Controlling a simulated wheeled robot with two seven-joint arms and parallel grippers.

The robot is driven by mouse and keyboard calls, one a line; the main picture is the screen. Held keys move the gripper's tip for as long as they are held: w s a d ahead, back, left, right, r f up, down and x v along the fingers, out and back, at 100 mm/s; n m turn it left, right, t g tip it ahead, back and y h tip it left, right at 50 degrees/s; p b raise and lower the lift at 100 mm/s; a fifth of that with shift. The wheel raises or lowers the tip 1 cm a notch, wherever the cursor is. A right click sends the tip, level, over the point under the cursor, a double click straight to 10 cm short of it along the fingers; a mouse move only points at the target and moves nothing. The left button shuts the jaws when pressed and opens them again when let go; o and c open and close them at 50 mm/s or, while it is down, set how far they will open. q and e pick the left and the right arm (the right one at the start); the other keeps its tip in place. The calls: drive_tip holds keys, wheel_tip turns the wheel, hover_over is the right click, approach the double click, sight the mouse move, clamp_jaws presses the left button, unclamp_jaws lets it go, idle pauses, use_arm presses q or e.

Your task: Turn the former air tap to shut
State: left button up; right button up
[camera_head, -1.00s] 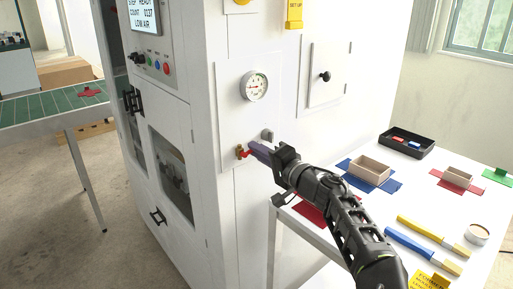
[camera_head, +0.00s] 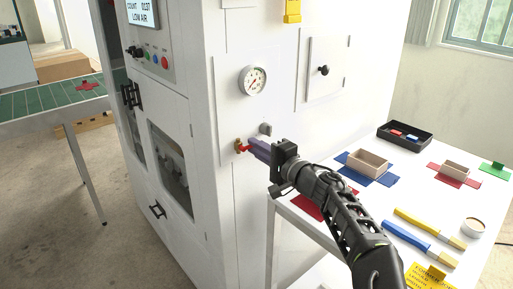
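The air tap (camera_head: 241,146), with a red handle, sits low on the white former's side panel, below the round pressure gauge (camera_head: 253,80). The fingers look close together and cover part of the tap. I cannot tell whether they grip the handle or only touch it. The former's display (camera_head: 141,13) reads "LOW AIR". My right gripper is out of view.
A grey knob (camera_head: 266,129) sits just above the fingers. The white table (camera_head: 375,212) at right holds a box tray (camera_head: 367,163) on blue card, a black bin (camera_head: 404,137), and yellow (camera_head: 415,223) and blue (camera_head: 407,237) tools. A green conveyor (camera_head: 45,100) stands at left.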

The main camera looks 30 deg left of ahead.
use_arm(q)
drive_tip(key=o, duration=0.4)
drive_tip(key=b+v, duration=0.1)
drive_tip(key=v, duration=0.6)
drive_tip(key=shift+d, duration=0.4)
drive_tip(key=shift+s, duration=0.15)
